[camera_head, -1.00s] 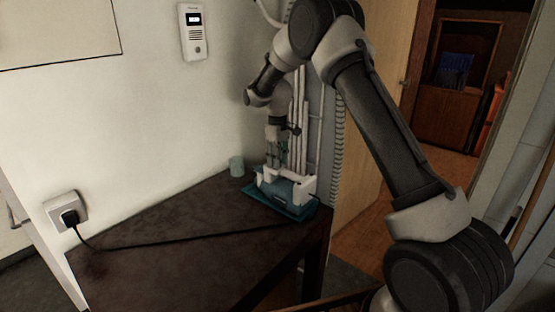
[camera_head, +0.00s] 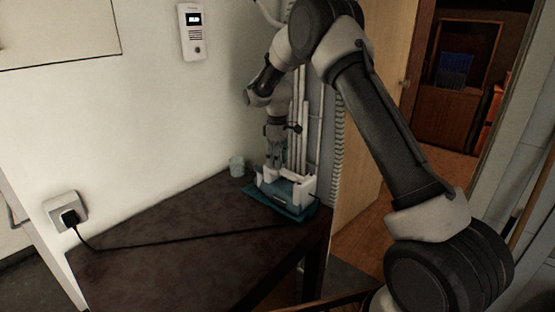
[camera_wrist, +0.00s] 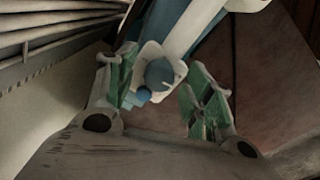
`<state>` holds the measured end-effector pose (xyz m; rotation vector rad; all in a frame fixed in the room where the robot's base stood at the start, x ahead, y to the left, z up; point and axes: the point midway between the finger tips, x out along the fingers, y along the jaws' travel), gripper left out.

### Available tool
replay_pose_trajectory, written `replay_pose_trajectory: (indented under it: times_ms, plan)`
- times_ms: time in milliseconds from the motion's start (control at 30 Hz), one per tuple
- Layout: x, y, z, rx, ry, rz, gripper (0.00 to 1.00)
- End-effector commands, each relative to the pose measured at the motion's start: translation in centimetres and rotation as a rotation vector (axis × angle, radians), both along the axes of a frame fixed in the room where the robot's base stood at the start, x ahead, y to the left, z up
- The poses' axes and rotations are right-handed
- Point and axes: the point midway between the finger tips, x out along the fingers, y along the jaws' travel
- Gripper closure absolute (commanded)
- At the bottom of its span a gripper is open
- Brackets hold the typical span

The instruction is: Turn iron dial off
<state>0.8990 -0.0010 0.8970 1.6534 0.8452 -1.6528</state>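The iron (camera_head: 302,190), white and teal, sits at the far right corner of the dark table. In the wrist view its white and blue body (camera_wrist: 195,28) runs up from the centre. The round blue dial (camera_wrist: 159,73) sits in a white surround and shows between my fingers. My gripper (camera_wrist: 163,80) is open, with one green-padded finger on each side of the dial in the picture. I cannot tell whether either finger touches it. In the head view my gripper (camera_head: 276,162) points down just above the iron, and the dial cannot be made out there.
The dark table (camera_head: 190,225) is mostly clear. A black cord runs across it from the wall socket (camera_head: 67,212). White pipes (camera_head: 299,130) rise close behind the iron, and a wooden door (camera_head: 375,120) stands to the right.

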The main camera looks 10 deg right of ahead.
Motion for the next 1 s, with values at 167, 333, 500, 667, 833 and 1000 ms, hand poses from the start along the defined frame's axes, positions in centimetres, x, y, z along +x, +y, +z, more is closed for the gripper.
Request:
replay_pose_trajectory:
  times_ms: [167, 333, 500, 667, 833, 1000]
  plan:
    - [0.0, 0.0, 0.1, 0.0, 0.0, 0.0, 0.48]
    - [0.1, 0.0, 1.7, 0.0, -0.003, 0.0, 0.48]
    - [0.1, 0.0, 5.4, 0.001, -0.005, 0.0, 0.48]
    - [0.1, 0.0, 8.9, 0.0, -0.003, 0.0, 0.48]
    - [0.1, 0.0, 11.2, 0.0, -0.001, 0.0, 0.48]
    - [0.0, 0.0, 12.0, 0.0, 0.0, 0.0, 0.48]
